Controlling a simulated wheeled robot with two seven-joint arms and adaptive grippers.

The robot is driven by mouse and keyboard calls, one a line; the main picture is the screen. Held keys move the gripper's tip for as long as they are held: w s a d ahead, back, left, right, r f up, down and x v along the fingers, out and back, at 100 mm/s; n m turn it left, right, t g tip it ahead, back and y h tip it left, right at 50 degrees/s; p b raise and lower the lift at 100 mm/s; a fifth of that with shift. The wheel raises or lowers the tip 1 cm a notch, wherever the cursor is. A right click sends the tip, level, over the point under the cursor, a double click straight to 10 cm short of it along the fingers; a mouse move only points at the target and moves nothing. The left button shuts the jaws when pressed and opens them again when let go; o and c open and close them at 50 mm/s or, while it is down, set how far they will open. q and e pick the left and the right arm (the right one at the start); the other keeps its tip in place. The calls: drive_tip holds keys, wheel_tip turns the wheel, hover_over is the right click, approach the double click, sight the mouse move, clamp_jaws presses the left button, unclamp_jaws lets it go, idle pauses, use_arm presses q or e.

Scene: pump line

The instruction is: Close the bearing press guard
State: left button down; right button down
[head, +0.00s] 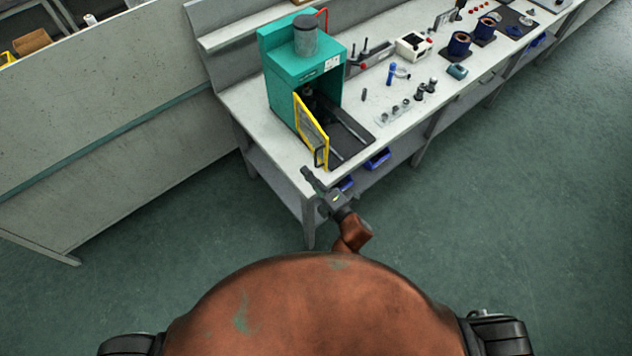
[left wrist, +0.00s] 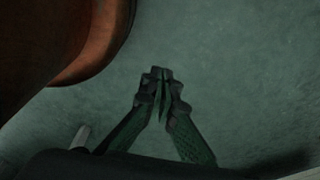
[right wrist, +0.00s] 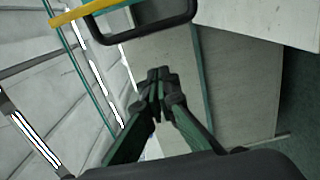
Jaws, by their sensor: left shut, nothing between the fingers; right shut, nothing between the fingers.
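The green bearing press (head: 288,75) stands on the near left end of the workbench. Its yellow-framed guard (head: 312,131) is swung open, standing out from the press front toward the bench's front edge. The guard's black handle (head: 319,157) is at its outer edge; it also shows in the right wrist view (right wrist: 147,30), joined to a yellow bar (right wrist: 85,12). My right gripper (head: 306,172) is shut and empty, just below the handle; I see no clear contact. In the right wrist view its closed fingertips (right wrist: 159,75) lie below the handle. My left gripper (left wrist: 160,75) is shut and empty above the floor.
The workbench (head: 405,124) runs to the upper right, with a white box (head: 413,46), a blue bottle (head: 391,73) and several small parts on it. Blue bins (head: 377,159) hang under its front edge. A grey panel (head: 100,110) stands at left. The floor at right is clear.

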use_arm(q)
drive_tip(key=shift+s+a+r+p, duration=0.2)
drive_tip(key=shift+s+r+p, duration=0.35)
drive_tip(key=shift+r, duration=0.05)
use_arm(e)
drive_tip(key=w+d, duration=0.2)
drive_tip(key=w, duration=0.1)
drive_tip(key=shift+d, duration=0.25)
use_arm(q)
drive_tip(key=shift+d+f, duration=0.1)
drive_tip(key=shift+d, duration=0.1)
use_arm(e)
drive_tip(key=shift+d+f, duration=0.1)
drive_tip(key=shift+d, duration=0.1)
